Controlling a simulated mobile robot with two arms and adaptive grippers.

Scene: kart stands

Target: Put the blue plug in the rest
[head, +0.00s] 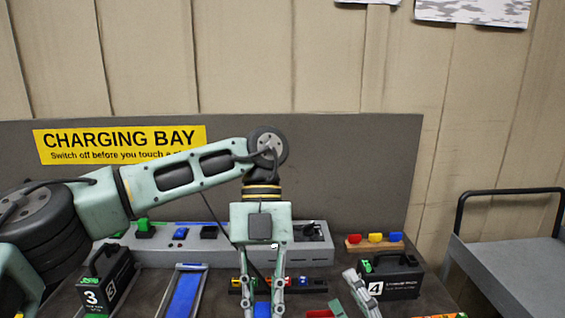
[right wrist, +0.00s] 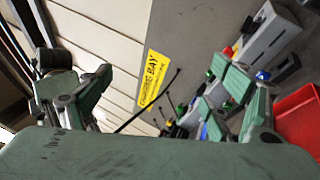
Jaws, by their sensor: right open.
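Several blue items show in the head view, and I cannot tell which is the blue plug: a small blue piece (head: 180,233) on the grey ledge, a blue block (head: 396,237) beside yellow and red ones on a wooden strip, and a blue patch (head: 262,309) between my left fingers. I cannot single out the rest. My left gripper (head: 263,305) points down at bottom centre; its fingers stand apart, its tips are cut off by the frame edge. My right gripper (head: 345,296) is open at the lower right; its spread fingers also show in the right wrist view (right wrist: 165,90).
A long grey ledge (head: 220,252) runs below the yellow charging sign (head: 120,143). Black cases numbered 3 (head: 120,278) and 4 (head: 405,280) flank the bench. A blue-topped tray (head: 187,292) lies left of centre. A grey cart (head: 515,265) stands right.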

